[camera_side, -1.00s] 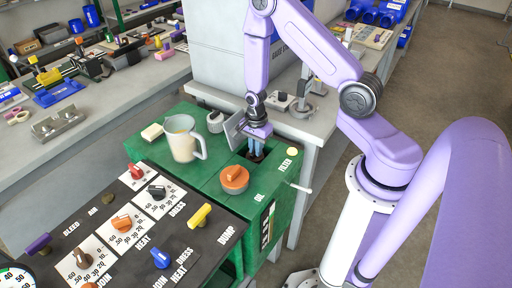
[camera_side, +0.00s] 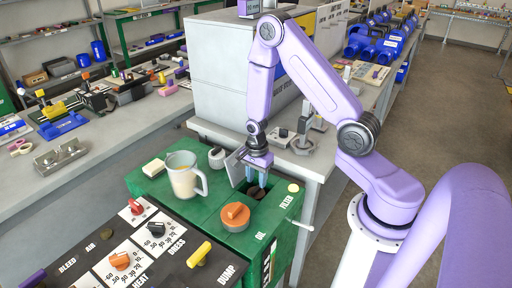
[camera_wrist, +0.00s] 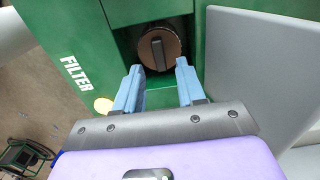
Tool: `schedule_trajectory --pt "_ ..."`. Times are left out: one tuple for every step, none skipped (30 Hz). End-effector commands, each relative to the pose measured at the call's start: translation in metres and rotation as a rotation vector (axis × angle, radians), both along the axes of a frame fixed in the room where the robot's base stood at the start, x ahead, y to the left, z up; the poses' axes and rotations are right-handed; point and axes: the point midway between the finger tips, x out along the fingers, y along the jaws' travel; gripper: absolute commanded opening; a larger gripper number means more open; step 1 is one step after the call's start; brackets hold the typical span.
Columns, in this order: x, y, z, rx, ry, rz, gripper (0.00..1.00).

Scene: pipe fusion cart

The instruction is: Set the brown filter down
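The brown filter (camera_wrist: 160,46) is a round dark cap with a raised bar across it. It sits in the recessed opening of the green cart (camera_side: 215,207), and it also shows below my fingertips in the side view (camera_side: 256,193). My gripper (camera_wrist: 156,72) is just above the filter, its two blue fingers spread apart and nothing between them. The fingertips (camera_side: 259,183) point down into the opening in the side view. The filter's bar appears clear of both fingers. How far down the filter is seated cannot be told.
A grey lid plate (camera_wrist: 258,75) stands upright beside the opening, close to my gripper. An orange knob cap (camera_side: 235,216), a clear pitcher (camera_side: 183,176) and a pale block (camera_side: 153,167) are on the cart top. A dark control panel (camera_side: 160,262) lies in front.

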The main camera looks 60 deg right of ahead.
Motion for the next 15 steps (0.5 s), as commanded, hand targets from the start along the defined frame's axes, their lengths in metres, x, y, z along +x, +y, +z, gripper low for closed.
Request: schedule_trajectory --pt "0.001 0.002 0.008 0.000 -0.004 0.001 0.39" --pt "0.001 0.003 0.013 0.000 -0.003 0.000 0.39" --pt "0.001 0.004 0.018 0.000 -0.005 0.000 0.39" --pt "0.001 0.005 0.023 0.000 -0.004 0.000 0.39" --pt "0.001 0.004 0.027 0.000 -0.005 -0.001 0.39" --pt "0.001 0.004 0.033 0.000 -0.005 -0.001 0.39" --pt "0.001 0.004 0.037 0.000 -0.004 -0.001 0.39" --pt "0.001 0.004 0.041 0.000 -0.005 -0.001 0.39" --pt "0.001 0.004 0.047 0.000 -0.004 -0.001 0.39" --pt "0.001 0.004 0.051 0.000 -0.005 -0.001 0.39" --pt "0.001 0.004 0.056 0.000 -0.005 0.000 0.39" --pt "0.001 0.005 0.061 0.000 -0.005 0.000 0.39" --pt "0.001 0.005 0.066 0.000 -0.005 0.001 0.39" --pt "0.001 0.005 0.070 0.000 -0.005 0.000 0.39" --pt "0.001 0.004 0.076 0.000 -0.005 0.000 0.39"
